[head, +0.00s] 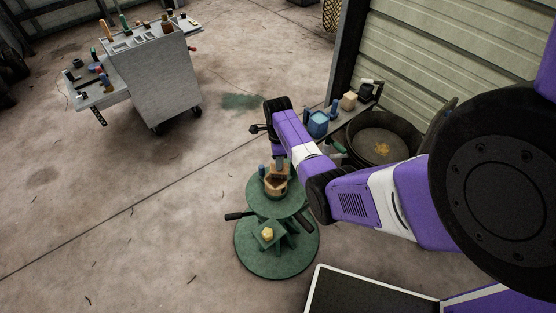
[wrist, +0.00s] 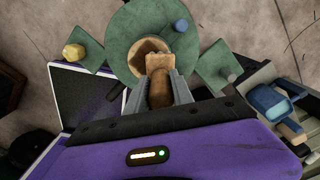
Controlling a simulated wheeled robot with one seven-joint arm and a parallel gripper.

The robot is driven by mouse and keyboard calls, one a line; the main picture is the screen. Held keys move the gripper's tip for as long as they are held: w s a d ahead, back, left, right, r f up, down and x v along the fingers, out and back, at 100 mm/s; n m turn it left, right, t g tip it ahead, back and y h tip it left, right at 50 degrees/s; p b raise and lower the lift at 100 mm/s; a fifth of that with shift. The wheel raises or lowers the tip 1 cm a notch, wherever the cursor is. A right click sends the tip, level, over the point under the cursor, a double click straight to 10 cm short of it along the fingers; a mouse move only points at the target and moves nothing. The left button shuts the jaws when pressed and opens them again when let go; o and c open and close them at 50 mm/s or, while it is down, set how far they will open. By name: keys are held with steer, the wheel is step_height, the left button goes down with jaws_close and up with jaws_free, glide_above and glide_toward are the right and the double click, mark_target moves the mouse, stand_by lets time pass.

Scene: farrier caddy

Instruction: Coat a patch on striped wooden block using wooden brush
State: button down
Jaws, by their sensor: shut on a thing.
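My gripper (wrist: 159,78) is shut on the wooden brush (wrist: 160,92), a brown wooden piece between the two grey fingers in the wrist view. Just beyond the fingertips, the striped wooden block (wrist: 147,50) sits on the round green top of a stand (wrist: 118,38). In the head view the block (head: 275,188) shows light and dark brown bands, with my gripper (head: 281,168) right above it. The brush's far end overlaps the block in the wrist view. I cannot tell whether they touch, and any coated patch is hidden or too small to see.
A blue peg (wrist: 181,25) stands on the green top beside the block. A yellow piece (head: 267,234) sits on a lower green plate. A dark pan (head: 378,135) and a blue container (head: 317,123) are at right. A grey tool cart (head: 155,80) stands back left; floor between is clear.

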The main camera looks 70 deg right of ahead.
steer(key=shift+f+b, duration=0.3)
steer(key=shift+f, duration=0.1)
steer(key=shift+w, duration=0.1)
steer(key=shift+w+a+r, duration=0.1)
steer(key=shift+w+a, duration=0.05)
steer(key=shift+w, duration=0.4)
steer(key=shift+w+a, duration=0.15)
steer(key=shift+w, duration=0.4)
steer(key=shift+s, duration=0.1)
steer(key=shift+s+d, duration=0.2)
steer(key=shift+s, duration=0.35)
steer(key=shift+s+d, duration=0.15)
steer(key=shift+s, duration=0.4)
